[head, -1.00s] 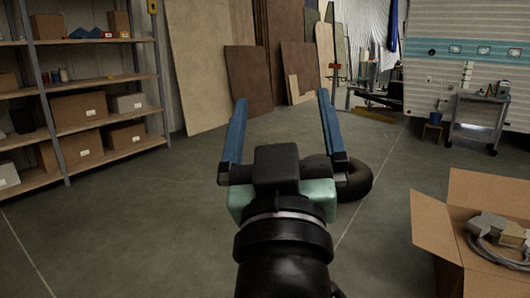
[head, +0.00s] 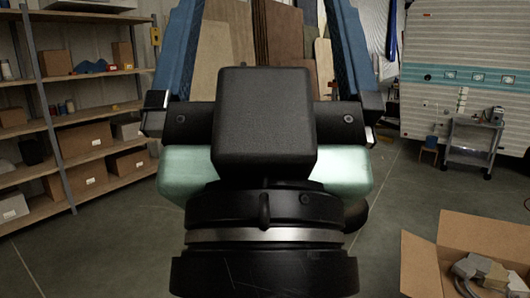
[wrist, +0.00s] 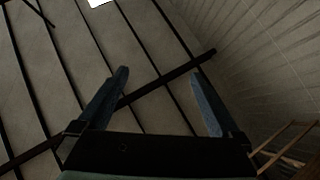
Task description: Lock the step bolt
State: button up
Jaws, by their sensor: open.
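My gripper (head: 264,12) is large in the middle of the head view, with its two blue fingers spread and nothing between them. Its fingertips reach the top edge there. In the wrist view the gripper (wrist: 158,74) points up toward a ceiling with dark beams, its fingers apart and empty. The camper (head: 463,105), pale and ribbed with a teal stripe, stands at the far right of the head view. I cannot make out a step bolt in either view. My arm hides the middle of the floor.
A shelf rack (head: 66,110) with cartons lines the left. Wooden panels (head: 224,60) lean at the back. A grey trolley (head: 470,145) stands before the camper. An open cardboard box (head: 424,262) with grey items is at lower right. Floor is clear at lower left.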

notch_tip(320, 180, up, 12)
jog(key=p, duration=1)
jog(key=shift+r, duration=0.15)
